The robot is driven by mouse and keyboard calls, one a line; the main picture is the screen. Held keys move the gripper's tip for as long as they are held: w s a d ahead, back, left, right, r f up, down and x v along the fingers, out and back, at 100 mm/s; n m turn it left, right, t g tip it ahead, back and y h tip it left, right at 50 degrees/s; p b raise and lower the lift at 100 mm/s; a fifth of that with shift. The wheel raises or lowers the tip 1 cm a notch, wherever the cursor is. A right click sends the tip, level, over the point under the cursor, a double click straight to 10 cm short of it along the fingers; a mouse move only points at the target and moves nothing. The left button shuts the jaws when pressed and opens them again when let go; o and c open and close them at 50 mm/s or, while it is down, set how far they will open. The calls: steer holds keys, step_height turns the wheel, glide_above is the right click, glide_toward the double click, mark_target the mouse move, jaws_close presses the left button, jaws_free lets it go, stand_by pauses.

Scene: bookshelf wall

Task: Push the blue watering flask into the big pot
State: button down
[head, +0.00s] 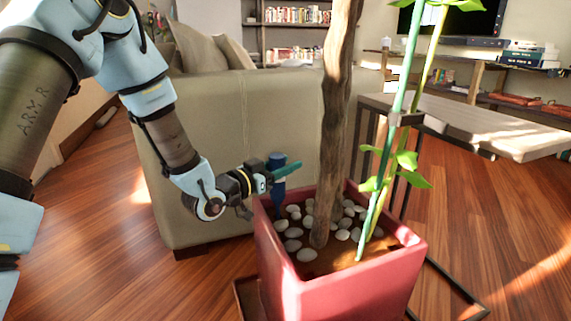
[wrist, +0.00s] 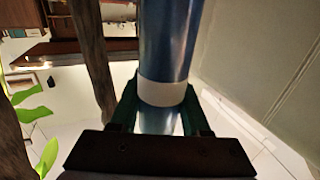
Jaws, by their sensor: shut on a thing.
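The big pot (head: 345,291) is a square red planter with soil, several pale stones, a thick brown trunk and a green-stemmed plant. The blue watering flask (head: 277,198) stands roughly upright at the pot's left inner side, its lower end down near the stones. I cannot tell how deep its tip sits. My gripper (head: 281,174) is at the flask's upper part, above the pot's left rim. In the wrist view the blue flask (wrist: 168,45) with a white band lies between the dark green fingers (wrist: 160,108), which are shut on it.
The brown trunk (head: 336,110) rises close to the right of my gripper. Green stems and leaves (head: 402,160) stand farther right. A beige sofa (head: 205,120) is close behind the pot.

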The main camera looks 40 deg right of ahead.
mark_target(271, 171)
steer(key=shift+f+b, duration=0.7)
steer(key=shift+f, duration=0.35)
jaws_free()
stand_by(0.3)
steer(key=shift+s+a+r+p, duration=0.1)
steer(key=shift+a+r+p, duration=0.2)
steer(key=shift+a, duration=0.85)
steer(key=shift+a+r+p, duration=0.15)
steer(key=shift+a+r, duration=0.2)
steer(key=shift+a, duration=0.85)
steer(key=shift+s+a+r+p, duration=0.1)
steer(key=shift+a+r+p, duration=0.2)
steer(key=shift+a, duration=0.85)
